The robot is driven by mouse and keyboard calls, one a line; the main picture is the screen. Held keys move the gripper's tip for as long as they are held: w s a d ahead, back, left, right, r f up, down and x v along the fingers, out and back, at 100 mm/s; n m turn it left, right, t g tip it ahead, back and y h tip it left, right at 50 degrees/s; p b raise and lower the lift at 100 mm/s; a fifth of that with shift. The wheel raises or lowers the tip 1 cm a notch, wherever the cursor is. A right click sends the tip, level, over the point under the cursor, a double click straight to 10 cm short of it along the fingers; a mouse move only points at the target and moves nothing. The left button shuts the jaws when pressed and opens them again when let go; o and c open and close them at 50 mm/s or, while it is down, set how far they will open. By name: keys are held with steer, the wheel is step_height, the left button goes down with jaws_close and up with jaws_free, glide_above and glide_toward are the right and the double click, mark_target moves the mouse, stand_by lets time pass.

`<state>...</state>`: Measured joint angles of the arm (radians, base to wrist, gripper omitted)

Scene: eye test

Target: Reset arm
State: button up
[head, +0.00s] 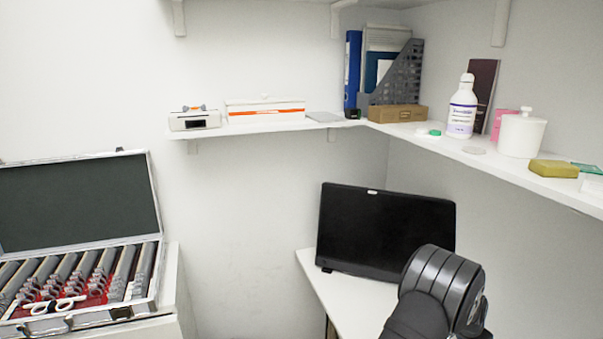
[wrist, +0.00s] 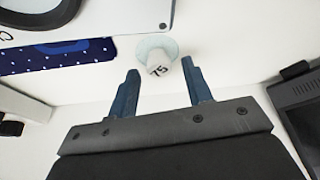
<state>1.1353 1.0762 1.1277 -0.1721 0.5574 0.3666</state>
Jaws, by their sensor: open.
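My gripper (wrist: 160,68) shows in the wrist view with its two blue-grey fingers spread apart and nothing held between them. A small white knob-like item (wrist: 159,62) on a pale green round base, marked with what looks like "75", is just beyond and between the fingertips. I cannot tell whether the fingers touch it. In the head view a dark rounded link of my arm shows at the lower right, in front of the white desk (head: 335,282). My gripper is not visible in the head view.
Wrist view: a dark blue dotted cloth (wrist: 60,57) at left, a black device (wrist: 304,115) at right. Head view: a black monitor (head: 385,232) stands behind my arm, an open lens case (head: 80,240) at left. A wall shelf (head: 400,130) holds a bottle (head: 462,108) and white jar (head: 521,135).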

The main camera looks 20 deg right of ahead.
steer(key=r, duration=0.4)
steer(key=shift+s+r, duration=0.25)
steer(key=shift+s, duration=0.1)
steer(key=s+a+r, duration=0.1)
steer(key=s+r, duration=0.6)
steer(key=s, duration=0.4)
steer(key=s+a+r+m, duration=0.1)
steer(key=s+a, duration=0.2)
steer(key=a, duration=0.3)
steer(key=s+a+r, duration=0.1)
steer(key=s+a, duration=0.2)
steer(key=a, duration=0.2)
steer(key=shift+g, duration=0.3)
steer(key=w+f, duration=0.2)
steer(key=w, duration=0.1)
steer(key=w+d+f, duration=0.1)
steer(key=w+f, duration=0.1)
steer(key=w, duration=0.2)
steer(key=w+f, duration=0.3)
steer(key=w, duration=0.1)
steer(key=shift+w+d, duration=0.1)
steer(key=shift+d, duration=0.05)
